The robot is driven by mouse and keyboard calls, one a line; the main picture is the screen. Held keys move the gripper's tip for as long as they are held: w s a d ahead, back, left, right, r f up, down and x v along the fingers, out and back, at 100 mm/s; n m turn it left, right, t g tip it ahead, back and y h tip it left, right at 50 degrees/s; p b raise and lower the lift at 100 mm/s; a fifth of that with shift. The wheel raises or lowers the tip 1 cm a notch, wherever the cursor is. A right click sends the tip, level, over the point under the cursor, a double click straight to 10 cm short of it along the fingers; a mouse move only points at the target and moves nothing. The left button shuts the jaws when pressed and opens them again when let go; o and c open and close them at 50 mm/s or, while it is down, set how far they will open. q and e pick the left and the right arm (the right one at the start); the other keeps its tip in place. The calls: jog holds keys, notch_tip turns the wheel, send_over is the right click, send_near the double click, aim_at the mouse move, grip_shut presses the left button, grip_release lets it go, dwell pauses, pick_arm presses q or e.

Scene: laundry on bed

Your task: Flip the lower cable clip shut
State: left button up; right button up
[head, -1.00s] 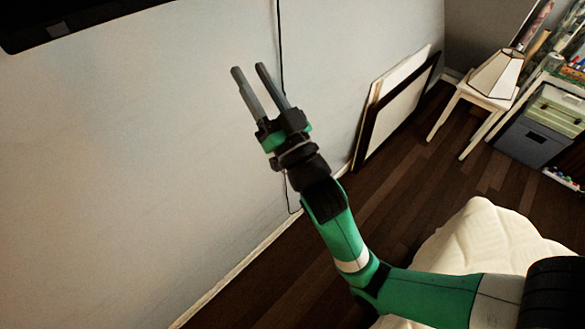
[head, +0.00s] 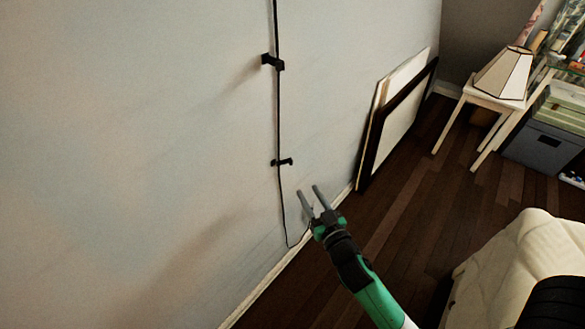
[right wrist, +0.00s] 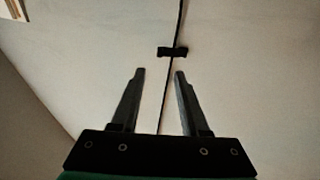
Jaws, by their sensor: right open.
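The lower cable clip (head: 282,162) is a small black clip on the grey wall, with the black cable (head: 278,115) running down through it. The upper clip (head: 272,62) is larger in view and sticks out from the wall. My right gripper (head: 314,190) is open and empty, below and right of the lower clip and apart from it. In the right wrist view the lower clip (right wrist: 172,52) lies ahead of the open fingers (right wrist: 160,72), and the cable passes between them in the picture. Whether the lower clip's flap is open is too small to tell. My left gripper is not in view.
Framed panels (head: 397,120) lean on the wall to the right. A white stool (head: 500,98) with a lampshade and a storage box (head: 545,142) stand farther right. A cream-covered bed (head: 520,270) is at the lower right. The wall around the clips is clear.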

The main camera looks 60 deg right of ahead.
aim_at(292, 163)
jog(key=x, duration=1.1)
jog(key=shift+w+d+r, duration=0.2)
jog(key=shift+r, duration=0.15)
grip_shut()
